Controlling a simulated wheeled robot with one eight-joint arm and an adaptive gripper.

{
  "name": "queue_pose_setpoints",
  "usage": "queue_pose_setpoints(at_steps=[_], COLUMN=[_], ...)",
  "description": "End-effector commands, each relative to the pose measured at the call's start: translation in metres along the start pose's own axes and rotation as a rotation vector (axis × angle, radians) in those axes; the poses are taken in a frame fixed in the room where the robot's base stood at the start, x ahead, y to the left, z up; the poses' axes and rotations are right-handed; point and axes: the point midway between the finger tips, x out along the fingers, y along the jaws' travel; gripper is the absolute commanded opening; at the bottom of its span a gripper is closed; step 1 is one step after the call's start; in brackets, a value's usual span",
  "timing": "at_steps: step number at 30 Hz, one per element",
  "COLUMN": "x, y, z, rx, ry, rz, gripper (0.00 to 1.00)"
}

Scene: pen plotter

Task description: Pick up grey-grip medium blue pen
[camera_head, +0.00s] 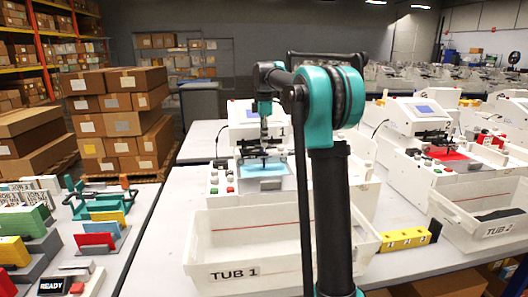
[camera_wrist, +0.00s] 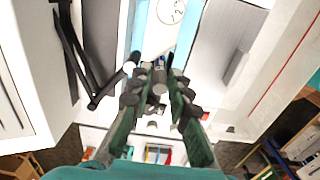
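My gripper (camera_wrist: 158,88) is open in the wrist view, its dark green fingers spread to either side. Small grey and dark parts (camera_wrist: 159,86) show between the fingertips. I cannot tell if one is the grey-grip medium blue pen, or if the fingers touch anything. In the head view my arm reaches over plotter 1, with my gripper (camera_head: 264,150) low over its light-blue sheet (camera_head: 263,171). There it blends with the dark plotter carriage. The blue sheet (camera_wrist: 188,30) with a round white patch shows at the top of the wrist view.
The tub labelled TUB 1 (camera_head: 233,273) stands in front of plotter 1. A yellow block (camera_head: 404,240) with dark spots lies between it and TUB 2 (camera_head: 498,231). A second plotter with a red sheet (camera_head: 447,154) stands right. Coloured items (camera_head: 97,238) fill the left table.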

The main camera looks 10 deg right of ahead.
Motion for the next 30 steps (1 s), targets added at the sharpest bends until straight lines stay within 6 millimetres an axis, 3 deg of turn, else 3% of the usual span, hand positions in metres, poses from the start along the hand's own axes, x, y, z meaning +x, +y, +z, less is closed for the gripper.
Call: queue_pose_setpoints(at_steps=[5,9,22,30], x=[0.000,0.000,-0.004,-0.034], y=[0.000,0.000,0.000,0.000], z=[0.000,0.000,0.000,0.000], rx=[0.000,0.000,0.000,0.000], ry=[0.000,0.000,0.000,0.000], rz=[0.000,0.000,0.000,0.000], gripper=[0.18,0.00,0.00,0.00])
